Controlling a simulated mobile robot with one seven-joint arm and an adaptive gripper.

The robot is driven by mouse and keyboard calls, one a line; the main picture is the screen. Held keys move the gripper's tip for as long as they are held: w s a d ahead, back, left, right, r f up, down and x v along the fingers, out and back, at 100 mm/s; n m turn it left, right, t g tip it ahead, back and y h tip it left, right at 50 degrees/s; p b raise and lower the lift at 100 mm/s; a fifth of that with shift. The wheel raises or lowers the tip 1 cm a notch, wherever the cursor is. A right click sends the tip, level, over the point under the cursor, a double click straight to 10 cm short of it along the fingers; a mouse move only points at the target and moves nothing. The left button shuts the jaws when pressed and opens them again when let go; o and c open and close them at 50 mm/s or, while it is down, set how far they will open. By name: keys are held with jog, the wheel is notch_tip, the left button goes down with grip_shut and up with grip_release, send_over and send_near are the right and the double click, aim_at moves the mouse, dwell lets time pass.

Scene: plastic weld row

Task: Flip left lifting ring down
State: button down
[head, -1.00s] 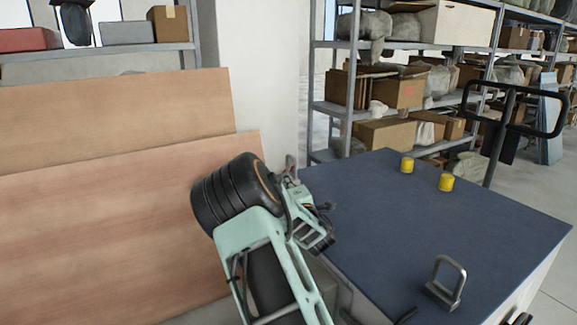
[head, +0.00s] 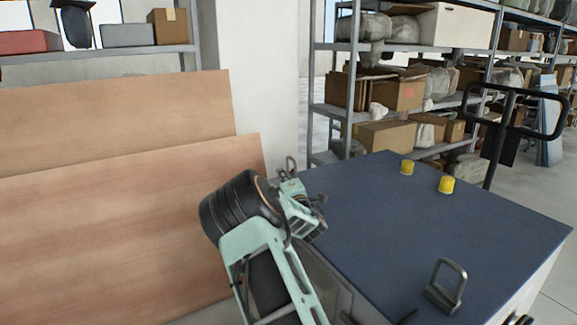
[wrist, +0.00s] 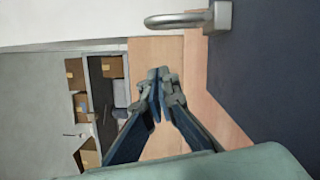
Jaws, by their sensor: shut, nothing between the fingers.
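The left lifting ring (head: 291,166) is a small grey loop at the far left corner of the blue-topped box (head: 400,230), partly hidden behind my arm. In the wrist view the ring (wrist: 190,18) stands out from the blue top at the upper edge, seen nearly edge-on. My gripper (wrist: 158,85) is shut and empty, its fingertips apart from the ring. In the head view my gripper (head: 312,215) is beside the box's left edge, largely covered by my wrist. A second grey ring (head: 447,285) stands upright near the box's front right.
Two yellow caps (head: 446,184) stand on the box top toward the back; its middle is clear. Wooden panels (head: 130,220) lean at the left. A white pillar (head: 257,80) and loaded shelves (head: 400,110) are behind. A black handle (head: 515,110) rises at the right.

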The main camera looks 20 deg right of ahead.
aim_at(288, 164)
jog(key=w, duration=0.3)
jog(key=shift+w+d+r, duration=0.1)
jog(key=shift+w, duration=0.3)
jog(key=d, duration=0.2)
jog(key=w+d+r, duration=0.1)
jog(key=shift+d, duration=0.4)
jog(key=shift+d, duration=0.1)
